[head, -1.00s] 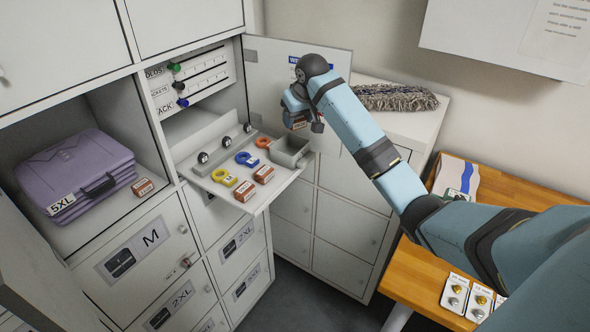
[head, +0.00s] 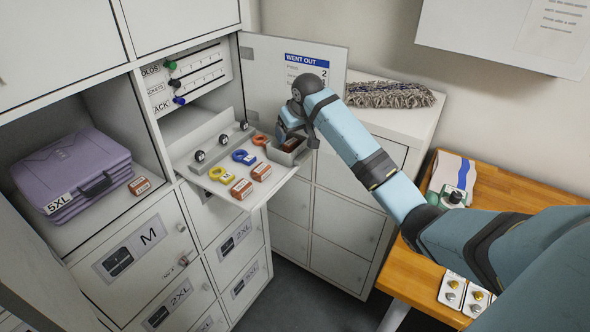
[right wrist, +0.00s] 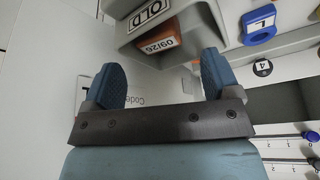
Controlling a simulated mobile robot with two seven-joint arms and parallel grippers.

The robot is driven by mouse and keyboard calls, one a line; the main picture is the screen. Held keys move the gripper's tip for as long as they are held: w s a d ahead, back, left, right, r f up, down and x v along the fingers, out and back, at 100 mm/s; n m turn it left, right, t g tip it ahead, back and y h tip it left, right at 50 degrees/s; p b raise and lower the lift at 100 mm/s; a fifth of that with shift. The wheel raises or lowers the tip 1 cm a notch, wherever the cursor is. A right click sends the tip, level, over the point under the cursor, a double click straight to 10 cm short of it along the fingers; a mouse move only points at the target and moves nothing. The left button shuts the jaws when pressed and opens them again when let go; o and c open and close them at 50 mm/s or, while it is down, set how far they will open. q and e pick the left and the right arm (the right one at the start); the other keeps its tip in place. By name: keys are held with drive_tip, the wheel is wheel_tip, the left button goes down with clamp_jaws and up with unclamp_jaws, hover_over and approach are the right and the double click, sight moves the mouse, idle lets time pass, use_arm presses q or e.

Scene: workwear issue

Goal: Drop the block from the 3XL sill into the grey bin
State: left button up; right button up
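The small grey bin (head: 301,156) stands at the right end of the fold-down shelf; in the right wrist view its OLD label (right wrist: 150,13) shows. An orange-brown block (head: 291,145) is inside the bin's rim; in the right wrist view the block (right wrist: 158,42) bears a 09/25 label. Whether it rests on the bin's floor is hidden. My right gripper (head: 296,132) is just above the bin, its fingers (right wrist: 160,68) apart with clear gaps between them and the block. My left gripper is not in view.
Two more orange-brown blocks (head: 241,188) (head: 261,172), a yellow ring (head: 221,175), a blue ring (head: 244,157) and an orange ring (head: 260,139) lie on the shelf. An open door (head: 258,75) stands behind. Another block (head: 139,185) lies beside the purple case (head: 70,165).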

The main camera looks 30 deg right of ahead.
drive_tip(key=shift+r, duration=0.1)
drive_tip(key=shift+s+r, duration=0.1)
drive_tip(key=shift+r, duration=0.15)
drive_tip(key=b+v, duration=0.2)
drive_tip(key=v, duration=1.1)
